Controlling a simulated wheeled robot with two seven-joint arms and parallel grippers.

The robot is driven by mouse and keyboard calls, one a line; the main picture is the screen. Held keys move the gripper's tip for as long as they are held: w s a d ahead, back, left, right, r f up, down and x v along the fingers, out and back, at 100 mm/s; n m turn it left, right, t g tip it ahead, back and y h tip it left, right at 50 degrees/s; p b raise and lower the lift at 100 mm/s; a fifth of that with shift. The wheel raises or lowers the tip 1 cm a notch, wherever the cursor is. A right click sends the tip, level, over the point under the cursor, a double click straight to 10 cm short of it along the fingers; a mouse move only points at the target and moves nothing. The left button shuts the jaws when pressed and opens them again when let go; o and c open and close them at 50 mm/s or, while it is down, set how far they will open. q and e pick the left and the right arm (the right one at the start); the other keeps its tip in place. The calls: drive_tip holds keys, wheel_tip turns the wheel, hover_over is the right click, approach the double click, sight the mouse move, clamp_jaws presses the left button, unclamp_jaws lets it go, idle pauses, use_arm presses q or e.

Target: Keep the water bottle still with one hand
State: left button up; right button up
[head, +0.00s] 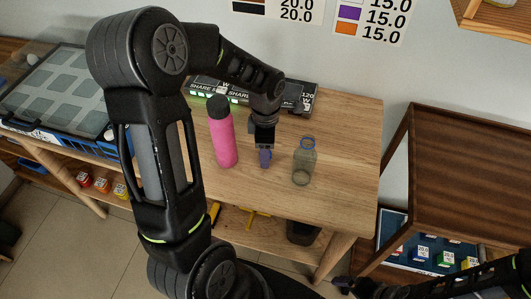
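A pink bottle (223,138) with a black cap stands upright on the light wooden table (345,130). A clear, see-through bottle (302,164) with a blue ring at its neck stands to its right. My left gripper (264,155) points down between the two bottles and looks apart from both. A small blue-purple piece shows at its tips; I cannot tell if it is part of the fingers, nor whether they are open. My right gripper (345,285) is low at the bottom right, dark and away from the bottles; its opening is unclear.
A black box with printed lettering (300,97) lies at the table's back, partly behind my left arm. A blue-framed case (52,90) is at the left. A dark brown shelf unit (460,150) stands right. The table's right end is clear.

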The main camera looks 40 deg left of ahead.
use_arm(q)
drive_tip(key=shift+c, duration=0.4)
clamp_jaws()
